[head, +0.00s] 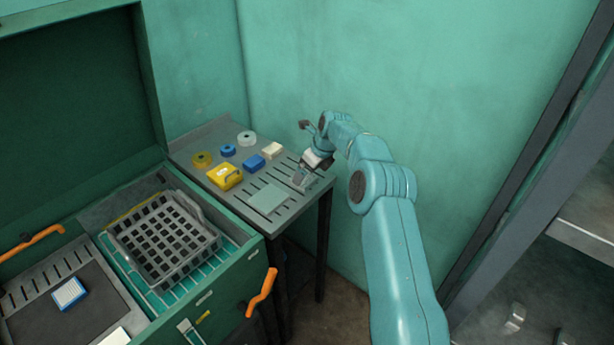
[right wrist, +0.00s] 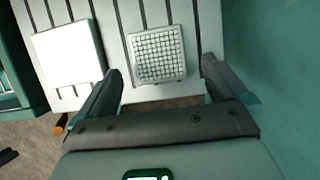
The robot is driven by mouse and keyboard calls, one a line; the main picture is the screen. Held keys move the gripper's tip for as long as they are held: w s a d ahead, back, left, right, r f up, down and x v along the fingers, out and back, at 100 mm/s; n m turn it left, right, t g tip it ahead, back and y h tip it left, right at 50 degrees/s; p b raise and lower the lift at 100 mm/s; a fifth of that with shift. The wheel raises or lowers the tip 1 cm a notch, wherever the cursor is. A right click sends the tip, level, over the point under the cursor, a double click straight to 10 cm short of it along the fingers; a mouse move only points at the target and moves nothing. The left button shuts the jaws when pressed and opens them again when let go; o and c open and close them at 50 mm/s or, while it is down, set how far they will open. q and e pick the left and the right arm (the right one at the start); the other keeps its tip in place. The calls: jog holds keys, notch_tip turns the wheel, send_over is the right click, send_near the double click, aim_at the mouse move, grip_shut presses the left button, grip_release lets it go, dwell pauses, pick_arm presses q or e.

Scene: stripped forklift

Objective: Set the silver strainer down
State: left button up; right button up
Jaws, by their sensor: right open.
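The silver strainer (right wrist: 157,53) is a small square with a fine grid face. In the right wrist view it lies on the slotted grey side table (right wrist: 112,40), just beyond and between my right gripper's fingertips. My right gripper (right wrist: 160,75) is open, with one finger on each side and a gap to the strainer. In the head view my right gripper (head: 302,178) is low over the right end of the side table (head: 240,215); the strainer is hard to make out there. My left gripper is not in view.
A pale green square plate (head: 268,199) lies left of the strainer. A green chest (head: 235,273) holding a grey basket (head: 165,240) stands left. A wall is close behind.

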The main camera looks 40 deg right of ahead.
jog(key=v, duration=0.9)
jog(key=shift+r+b, duration=0.15)
jog(key=shift+b, duration=0.3)
jog(key=shift+s+a, duration=0.1)
